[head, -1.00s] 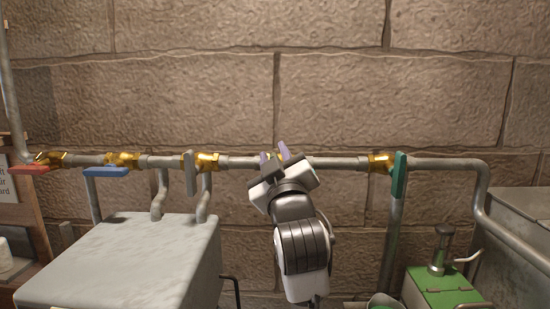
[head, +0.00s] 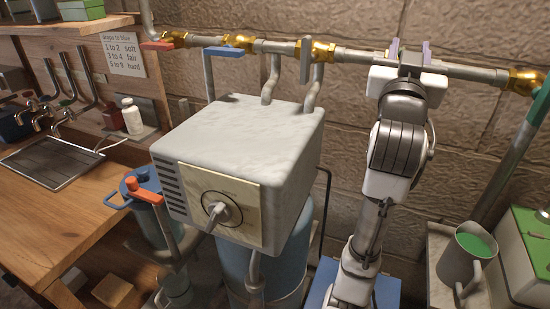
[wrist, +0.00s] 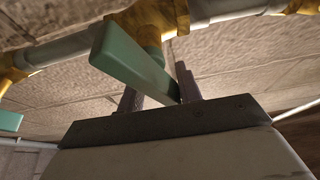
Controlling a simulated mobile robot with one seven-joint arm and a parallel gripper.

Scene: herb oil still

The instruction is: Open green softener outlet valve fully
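A green lever handle (wrist: 130,62) on a brass valve (wrist: 155,18) fills the middle of the wrist view and slants down to the right between my fingers. My gripper (wrist: 158,92) is open, with a finger on either side; I cannot tell whether either touches the handle. In the head view my gripper (head: 410,50) is raised at the wall pipe, its purple fingertips apart, and hides most of the valve there. Another green handle (head: 541,100) is cut by the right edge of the head view. A green handle (wrist: 10,121) also shows at the wrist view's left edge.
The pipe (head: 350,57) runs along the stone wall with red (head: 158,46), blue (head: 224,52) and grey (head: 306,57) handles left of my gripper. A grey box (head: 245,125) stands left of my arm. A mug (head: 462,255) and green box (head: 528,250) are at right.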

